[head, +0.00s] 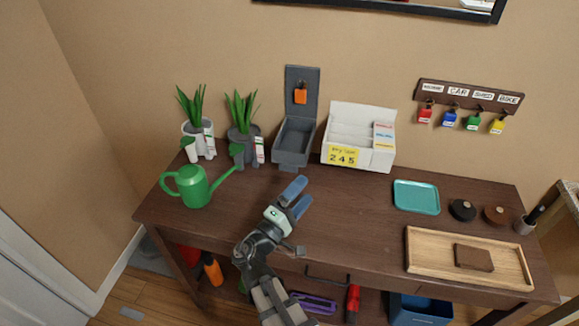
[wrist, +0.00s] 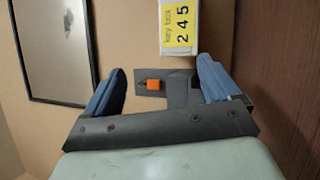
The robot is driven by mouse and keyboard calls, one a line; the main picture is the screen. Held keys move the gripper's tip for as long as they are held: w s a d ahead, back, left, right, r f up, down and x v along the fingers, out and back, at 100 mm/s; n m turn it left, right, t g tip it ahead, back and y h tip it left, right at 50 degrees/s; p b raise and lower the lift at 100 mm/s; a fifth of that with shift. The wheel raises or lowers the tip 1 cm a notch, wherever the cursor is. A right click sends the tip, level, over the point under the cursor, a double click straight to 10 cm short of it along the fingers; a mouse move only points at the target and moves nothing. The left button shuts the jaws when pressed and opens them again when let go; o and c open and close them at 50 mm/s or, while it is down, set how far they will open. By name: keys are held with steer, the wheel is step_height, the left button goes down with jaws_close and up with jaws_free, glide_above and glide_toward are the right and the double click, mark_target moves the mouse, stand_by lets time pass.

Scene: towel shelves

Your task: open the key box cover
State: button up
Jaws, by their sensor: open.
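A grey box (head: 293,141) stands at the back of the table, left of centre. Its tall back panel (head: 302,82) is upright with an orange tag or key (head: 300,94) on it. The hollow tray-like part in front lies open upward; I cannot tell for certain whether this is the cover. A yellow label (head: 343,156) reading "key box 245" is on the white box to its right. My gripper (head: 299,196) is open and empty, in front of the grey box and apart from it. In the wrist view, the orange piece (wrist: 153,85) shows between the blue fingers (wrist: 160,92).
The white box (head: 378,158) stands close on the right. Two potted plants (head: 242,140) and a green watering can (head: 192,187) are on the left. A teal tray (head: 416,198) and wooden tray (head: 420,258) lie right. Colored key tags (head: 449,119) hang on the wall.

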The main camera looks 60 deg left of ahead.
mark_target(290, 166)
steer(key=s+a+f+n+g+y, duration=0.1)
steer(key=n+g+y, duration=0.1)
steer(key=n, duration=0.4)
steer(key=s+a+f+n+g+y, duration=0.1)
steer(key=n+g, duration=0.1)
steer(key=n, duration=0.4)
steer(key=s+a+f+n+g+y, duration=0.1)
steer(key=f+n+g+y, duration=0.1)
steer(key=n, duration=0.4)
steer(key=shift+s+a+g+y, duration=0.2)
steer(key=shift+a+g+y, duration=0.1)
steer(key=shift+a, duration=0.05)
steer(key=n, duration=0.3)
steer(key=shift+s+a+f+g+y, duration=0.15)
steer(key=shift+s+a+g+y, duration=0.15)
steer(key=shift+a+g, duration=0.1)
steer(key=shift+a+n, duration=0.1)
steer(key=shift+n, duration=1)
steer(key=x, duration=1.3)
steer(key=shift+w+a+f, duration=0.1)
steer(key=shift+w+a, duration=0.1)
steer(key=shift+a, duration=0.05)
